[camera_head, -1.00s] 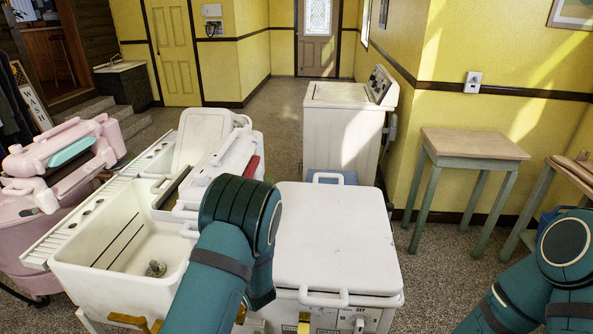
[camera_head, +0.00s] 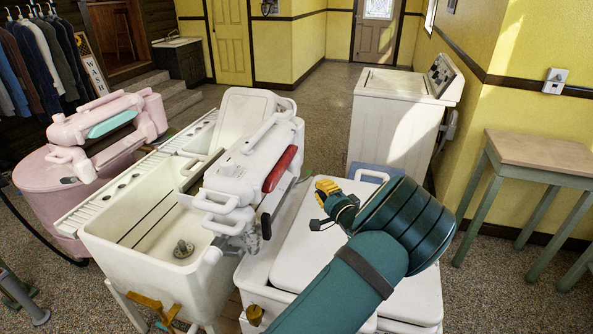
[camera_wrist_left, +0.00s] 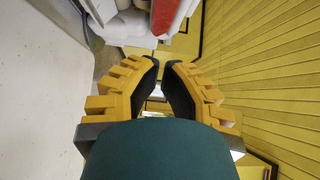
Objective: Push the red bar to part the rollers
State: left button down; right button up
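The red bar (camera_head: 279,169) lies along the right side of the white wringer head (camera_head: 244,165), above the white washer. It also shows red at the top of the left wrist view (camera_wrist_left: 164,14). My left gripper (camera_head: 318,206), yellow with dark fingertips, is to the right of the bar in the head view, above the white lid and apart from the bar. In the left wrist view its fingertips (camera_wrist_left: 163,66) are close together with nothing held between them. The rollers are hidden by the wringer housing. My right gripper is out of view.
A white double tub (camera_head: 105,237) stands left of the wringer. A pink wringer washer (camera_head: 50,190) is further left. A white top-loading washer (camera_head: 397,125) stands behind, and a small wooden table (camera_head: 545,150) is at the right. Floor is open toward the back door.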

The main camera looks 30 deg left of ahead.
pick_arm(q)
jog(key=b, duration=0.1)
send_near(288, 164)
jog(key=w+a, duration=0.2)
jog(key=w, duration=0.2)
jog(key=shift+s+a+f+b, duration=0.1)
jog(key=shift+a+b, duration=0.05)
jog(key=shift+a, duration=0.35)
jog(key=shift+s+a+b, duration=0.15)
jog(key=shift+a, duration=0.4)
jog(key=shift+s+a, duration=0.15)
jog(key=shift+a, duration=0.55)
